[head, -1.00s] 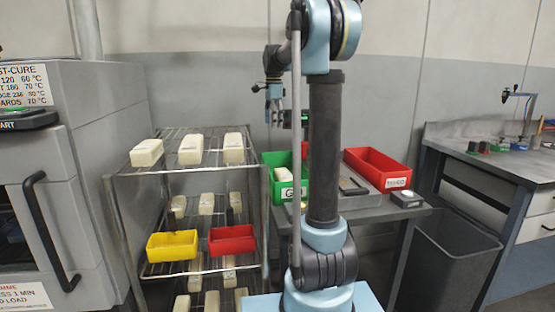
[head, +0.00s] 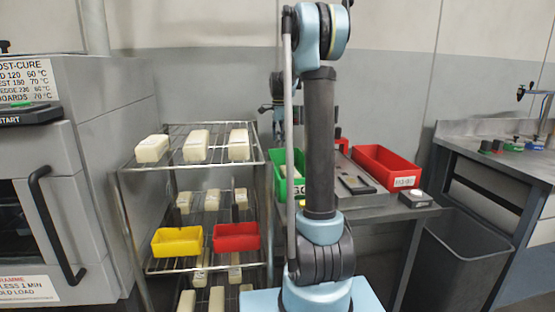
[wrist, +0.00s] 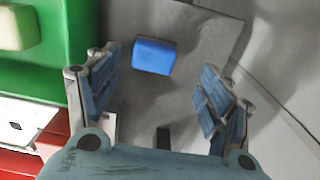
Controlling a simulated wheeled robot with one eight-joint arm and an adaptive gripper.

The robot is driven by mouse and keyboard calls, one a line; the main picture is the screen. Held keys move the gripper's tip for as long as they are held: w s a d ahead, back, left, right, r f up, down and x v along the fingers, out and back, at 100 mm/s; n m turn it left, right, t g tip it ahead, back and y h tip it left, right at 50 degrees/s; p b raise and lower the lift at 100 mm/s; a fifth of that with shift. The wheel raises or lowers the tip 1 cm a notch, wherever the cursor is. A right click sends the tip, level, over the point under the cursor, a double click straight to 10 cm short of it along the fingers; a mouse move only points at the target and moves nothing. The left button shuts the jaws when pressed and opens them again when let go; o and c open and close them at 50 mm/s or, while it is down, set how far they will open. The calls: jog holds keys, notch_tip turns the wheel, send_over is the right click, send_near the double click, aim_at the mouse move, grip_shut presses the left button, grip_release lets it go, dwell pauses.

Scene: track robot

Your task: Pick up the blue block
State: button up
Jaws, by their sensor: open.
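The blue block (wrist: 154,56) lies on a grey surface in the wrist view, beside a green bin (wrist: 55,60). My gripper (wrist: 158,80) is open, with one finger on each side of the picture and the block beyond and between them. Nothing is held, and I see a gap between the block and both fingers. In the head view, my gripper (head: 276,112) hangs behind my arm, over the back of the bench near the green bin (head: 283,188). The block is not visible in the head view.
A red bin (head: 385,166) stands on the bench (head: 385,207) at right. A wire rack (head: 190,262) with pale blocks, a yellow bin (head: 177,241) and a red bin (head: 236,237) stands at left.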

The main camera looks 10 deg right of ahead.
jog(key=shift+s+f, duration=0.2)
jog(key=shift+f, duration=1.35)
jog(key=shift+s+f, duration=0.2)
jog(key=shift+f, duration=1.35)
jog(key=shift+d, duration=0.1)
jog(key=c, duration=1.2)
